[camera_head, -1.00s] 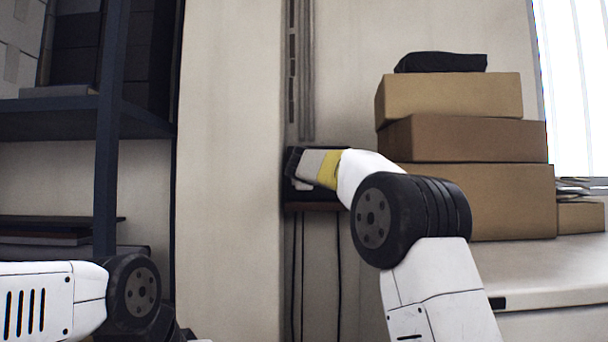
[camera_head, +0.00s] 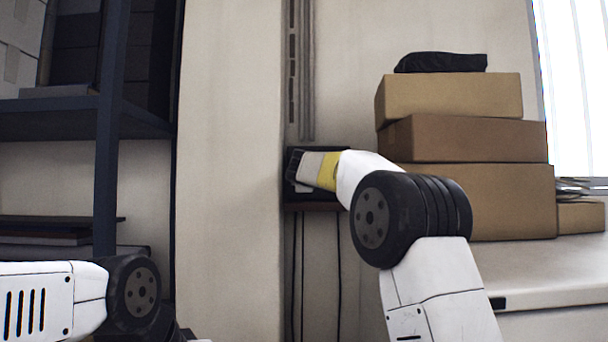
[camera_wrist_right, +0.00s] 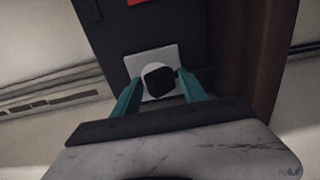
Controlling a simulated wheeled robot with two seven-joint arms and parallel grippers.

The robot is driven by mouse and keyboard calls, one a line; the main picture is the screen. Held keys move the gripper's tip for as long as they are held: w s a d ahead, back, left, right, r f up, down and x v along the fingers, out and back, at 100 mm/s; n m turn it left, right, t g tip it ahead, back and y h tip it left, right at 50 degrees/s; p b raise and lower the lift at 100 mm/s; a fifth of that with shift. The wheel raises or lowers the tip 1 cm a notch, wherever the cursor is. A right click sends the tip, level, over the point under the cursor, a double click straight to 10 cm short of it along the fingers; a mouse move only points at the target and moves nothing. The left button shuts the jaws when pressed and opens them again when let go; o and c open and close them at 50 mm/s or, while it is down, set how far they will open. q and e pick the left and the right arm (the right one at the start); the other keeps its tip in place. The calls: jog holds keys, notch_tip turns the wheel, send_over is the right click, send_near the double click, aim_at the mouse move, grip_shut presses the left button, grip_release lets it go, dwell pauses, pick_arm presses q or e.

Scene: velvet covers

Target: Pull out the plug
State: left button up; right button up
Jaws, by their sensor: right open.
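In the right wrist view a black plug (camera_wrist_right: 158,80) sits in a pale square socket plate (camera_wrist_right: 140,63) on a dark panel (camera_wrist_right: 118,30). My right gripper (camera_wrist_right: 154,88) is open, with one teal finger on each side of the plug. I cannot tell whether the fingers touch it. In the head view my right arm reaches to the dark panel (camera_head: 318,198), and the wrist hides the plug and socket. My left arm shows at the lower left of the head view, but its gripper is out of sight.
Stacked cardboard boxes (camera_head: 468,142) stand on a white counter (camera_head: 560,262) to the right of my right arm. A dark shelf rack (camera_head: 108,130) stands at the left. Cables (camera_head: 338,270) hang below the panel. A red patch (camera_wrist_right: 138,2) shows above the socket.

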jog(key=shift+w+f, duration=0.1)
jog(key=shift+f, duration=0.2)
grip_shut()
jog(key=shift+r, duration=0.1)
jog(key=shift+s+r, duration=0.15)
jog(key=shift+s, duration=2.1)
jog(key=shift+s+r, duration=0.25)
jog(key=shift+s, duration=0.55)
jog(key=shift+f, duration=0.25)
